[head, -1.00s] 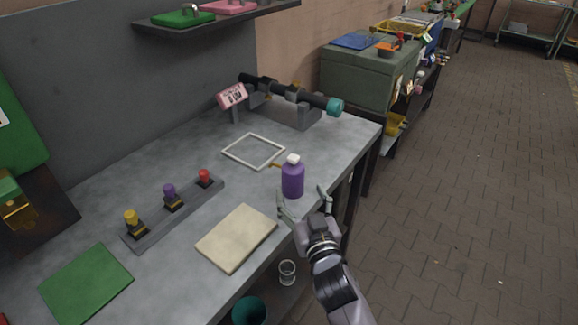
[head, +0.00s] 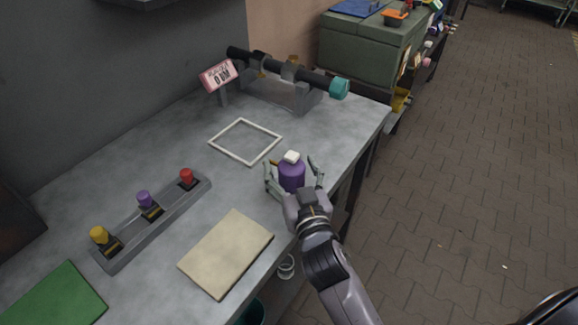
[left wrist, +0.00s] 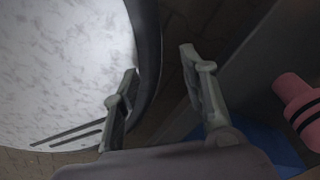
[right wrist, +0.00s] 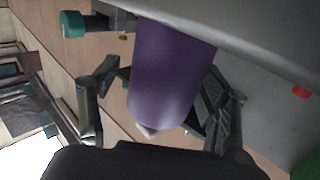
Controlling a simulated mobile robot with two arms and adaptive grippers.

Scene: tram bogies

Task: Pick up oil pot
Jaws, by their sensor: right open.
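The oil pot (head: 291,176) is a purple bottle with a white cap and a small brass spout to its left. It stands upright on the grey bench near its right edge. My right gripper (head: 292,169) is open, with one finger on each side of the pot; its palm hides the pot's lower part. In the right wrist view the purple body (right wrist: 172,75) fills the space between the spread fingers; I cannot tell whether they touch it. My left gripper (left wrist: 160,66) is open and empty in the left wrist view, away from the pot.
A white square frame (head: 213,137) lies on the bench (head: 165,150) behind the pot. A beige pad (head: 226,254) lies in front. A rail with yellow, purple and red knobs (head: 187,177) is left. A dark bar on a stand with a teal end (head: 339,88) is behind.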

